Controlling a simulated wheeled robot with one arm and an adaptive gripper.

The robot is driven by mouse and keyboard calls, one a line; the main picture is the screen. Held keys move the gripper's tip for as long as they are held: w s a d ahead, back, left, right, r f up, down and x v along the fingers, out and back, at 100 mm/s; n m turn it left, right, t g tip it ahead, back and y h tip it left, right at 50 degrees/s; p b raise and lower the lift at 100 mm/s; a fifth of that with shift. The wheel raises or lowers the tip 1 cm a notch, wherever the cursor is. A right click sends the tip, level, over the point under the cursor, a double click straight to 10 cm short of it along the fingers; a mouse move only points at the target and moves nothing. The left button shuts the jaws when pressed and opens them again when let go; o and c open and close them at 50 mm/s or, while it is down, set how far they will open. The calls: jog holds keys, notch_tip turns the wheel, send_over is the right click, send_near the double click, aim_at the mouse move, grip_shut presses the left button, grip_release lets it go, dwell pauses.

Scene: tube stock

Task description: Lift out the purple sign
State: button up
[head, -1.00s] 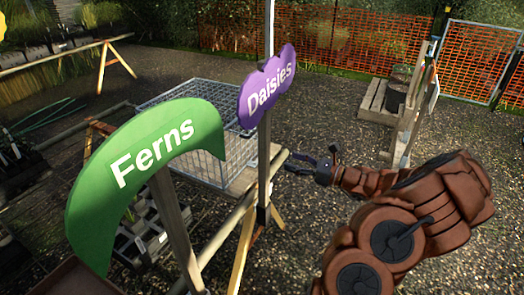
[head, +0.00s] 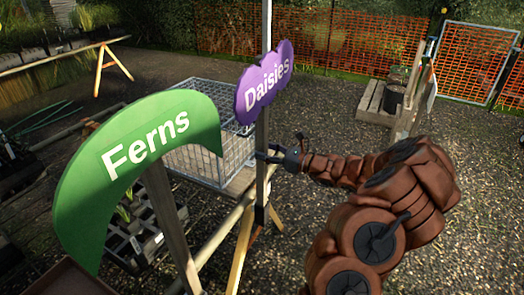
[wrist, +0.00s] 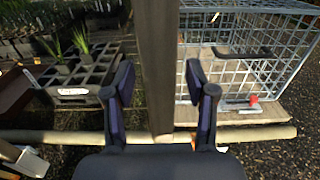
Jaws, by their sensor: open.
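The purple sign (head: 263,82), a cloud-shaped board reading "Daisies", stands upright on a grey post in the head view. My gripper (head: 268,155) is at this post, below the board. In the wrist view the post (wrist: 158,50) runs down between the two open fingers of my gripper (wrist: 160,76), one on each side. Neither finger clearly presses on it. The board is outside the wrist view.
A green "Ferns" sign (head: 140,150) stands close at left on its own post. A wire cage (head: 195,150) sits behind the purple sign, on a wooden board. A wooden rail (wrist: 50,136) crosses low in the wrist view. Plant trays (wrist: 75,78) lie left. Open gravel is at right.

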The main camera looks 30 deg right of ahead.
aim_at(267, 117)
jog(key=shift+w+a, duration=0.1)
grip_shut()
dwell(1.1)
jog(key=shift+r+p, duration=4.15)
jog(key=shift+r, duration=2.2)
jog(key=shift+f, duration=0.1)
